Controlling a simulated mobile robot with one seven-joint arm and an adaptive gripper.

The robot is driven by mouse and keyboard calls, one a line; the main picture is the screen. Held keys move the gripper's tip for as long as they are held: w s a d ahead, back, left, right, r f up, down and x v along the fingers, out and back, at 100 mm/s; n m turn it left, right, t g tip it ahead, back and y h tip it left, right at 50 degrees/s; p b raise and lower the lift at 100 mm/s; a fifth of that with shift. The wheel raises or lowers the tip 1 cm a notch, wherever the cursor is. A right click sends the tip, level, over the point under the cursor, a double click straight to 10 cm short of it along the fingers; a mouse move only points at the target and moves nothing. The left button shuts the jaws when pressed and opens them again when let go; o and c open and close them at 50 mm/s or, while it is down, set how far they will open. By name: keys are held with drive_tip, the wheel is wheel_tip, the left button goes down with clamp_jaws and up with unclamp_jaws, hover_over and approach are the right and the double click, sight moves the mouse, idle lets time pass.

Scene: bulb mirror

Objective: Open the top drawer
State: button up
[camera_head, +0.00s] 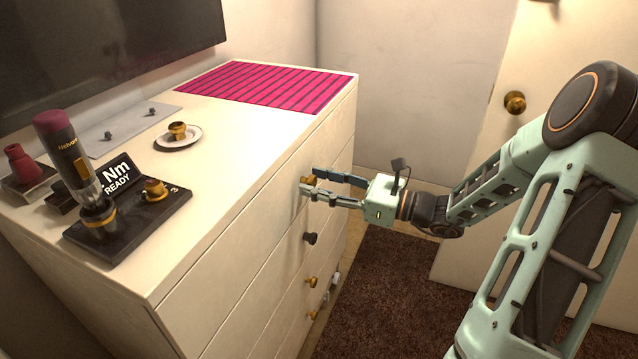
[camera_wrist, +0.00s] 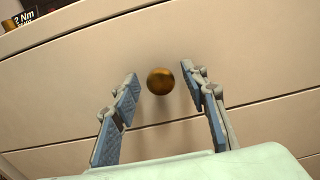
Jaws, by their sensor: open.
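The top drawer (camera_head: 243,238) of the white dresser shows its front in the head view, and it looks closed. Its round brass knob (camera_wrist: 160,81) sits between the fingertips of my gripper (camera_wrist: 161,84) in the wrist view. The fingers are spread to either side of the knob with a gap on both sides. In the head view my gripper (camera_head: 308,182) reaches the drawer front from the right, and the knob (camera_head: 309,180) is partly hidden by the fingers.
Lower drawers carry a dark knob (camera_head: 310,238) and brass knobs (camera_head: 311,282). On the dresser top (camera_head: 215,165) are a black coffee station (camera_head: 130,225), a saucer (camera_head: 190,142) with a brass cup and a pink striped mat (camera_head: 262,85). A brown rug (camera_head: 385,300) covers the floor before the dresser.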

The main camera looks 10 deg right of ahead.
clamp_jaws()
idle(0.3)
